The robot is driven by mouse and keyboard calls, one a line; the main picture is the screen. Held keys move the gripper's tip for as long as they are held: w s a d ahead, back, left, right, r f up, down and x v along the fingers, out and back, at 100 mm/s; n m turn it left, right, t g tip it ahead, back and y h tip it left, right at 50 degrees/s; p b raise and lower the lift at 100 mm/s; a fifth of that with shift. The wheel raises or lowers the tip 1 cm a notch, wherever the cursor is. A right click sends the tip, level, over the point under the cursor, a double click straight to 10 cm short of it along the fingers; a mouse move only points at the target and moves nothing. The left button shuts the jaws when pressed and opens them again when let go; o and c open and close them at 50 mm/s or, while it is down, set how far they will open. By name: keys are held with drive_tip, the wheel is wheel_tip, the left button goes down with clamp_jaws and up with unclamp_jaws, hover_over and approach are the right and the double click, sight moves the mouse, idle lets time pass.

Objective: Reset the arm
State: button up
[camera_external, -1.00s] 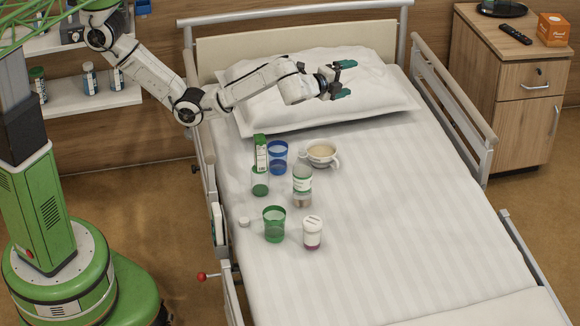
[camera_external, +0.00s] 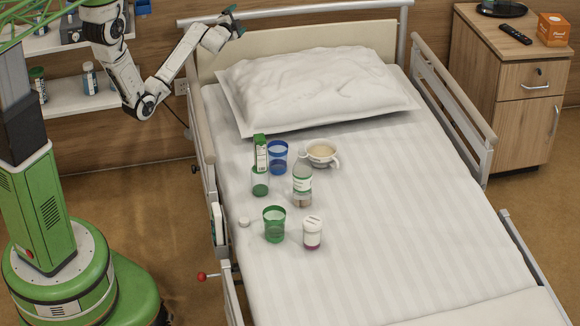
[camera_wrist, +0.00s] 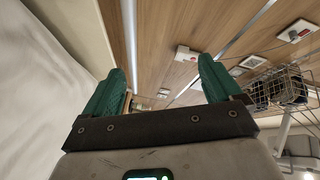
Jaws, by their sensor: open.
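My gripper (camera_external: 233,22) is raised by the headboard at the bed's upper left corner, with the arm folded back toward my column. In the wrist view my gripper (camera_wrist: 158,92) shows two green fingers spread apart with nothing between them. Beyond the fingers the wrist view shows the wood wall panel (camera_wrist: 175,50) and, at left, a white surface.
A pillow (camera_external: 315,90) lies at the head. A wire basket (camera_wrist: 278,88) is at right in the wrist view.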

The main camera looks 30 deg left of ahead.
drive_tip(key=s+a+n+y, duration=0.2)
drive_tip(key=s+a, duration=0.1)
drive_tip(key=a, duration=0.5)
drive_tip(key=s+a+n+y, duration=0.2)
drive_tip(key=s+a, duration=0.1)
drive_tip(key=a, duration=0.5)
drive_tip(key=s+a+f+n+g+y+b, duration=0.1)
drive_tip(key=s+a+f+n+g, duration=0.2)
drive_tip(key=s+a+f, duration=0.3)
drive_tip(key=s+d+f+n+g+h+b, duration=0.1)
drive_tip(key=s+f+n+g+h+b, duration=0.15)
drive_tip(key=s+f, duration=0.65)
drive_tip(key=s+d+f+n+g+h+b, duration=0.1)
drive_tip(key=s+f+n+g+b, duration=0.2)
drive_tip(key=f, duration=1)
drive_tip(key=s+d+f+g+h+b, duration=0.25)
drive_tip(key=s+d+f, duration=0.25)
drive_tip(key=s+f, duration=0.25)
drive_tip(key=s+d+f+g+h+b, duration=0.1)
drive_tip(key=s+d+f+g+b, duration=0.35)
drive_tip(key=s+f, duration=0.3)
drive_tip(key=s+d+m+h+b, duration=0.3)
drive_tip(key=d+b, duration=0.4)
drive_tip(key=d, duration=0.8)
wheel_tip(320, 180, up, 31)
drive_tip(key=p, duration=3.2)
drive_tip(key=shift+s+a+r+y, duration=0.15)
drive_tip(key=shift+s+a+y, duration=0.1)
drive_tip(key=shift+y, duration=0.05)
